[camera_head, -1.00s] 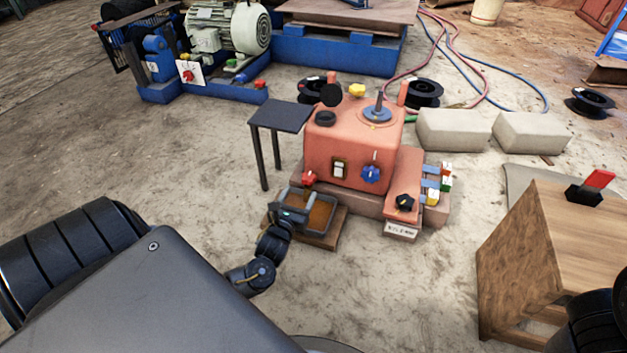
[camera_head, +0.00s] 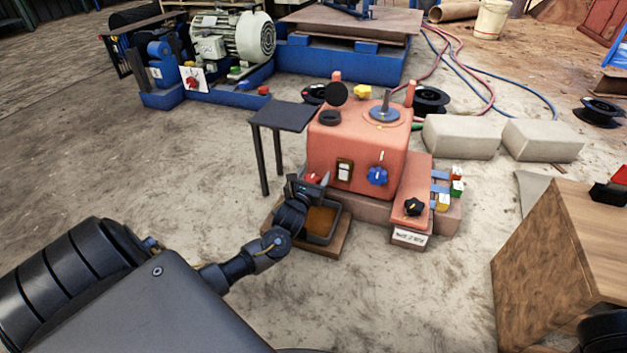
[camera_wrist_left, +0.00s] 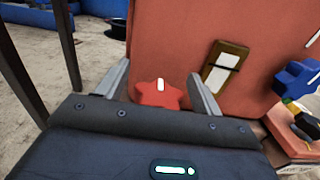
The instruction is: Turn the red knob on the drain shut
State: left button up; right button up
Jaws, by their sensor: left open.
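The red knob (camera_wrist_left: 158,94) is star-shaped with a white mark that points up in the left wrist view. It sits low on the front of the red machine (camera_head: 357,139). My left gripper (camera_wrist_left: 160,85) is open, with one finger on each side of the knob. I cannot tell whether the fingers touch it. In the head view the knob (camera_head: 313,179) is partly hidden by my left gripper (camera_head: 312,182). A tray of brown liquid (camera_head: 321,222) stands below, partly behind my left wrist.
A small dark table (camera_head: 284,116) stands left of the machine. A blue knob (camera_head: 377,176), a white switch (camera_head: 344,171) and a black knob (camera_head: 414,207) are to the right. A wooden box (camera_head: 560,240) stands at the right. The floor in front is clear.

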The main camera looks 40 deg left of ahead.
pick_arm(q)
jog(key=c, duration=1)
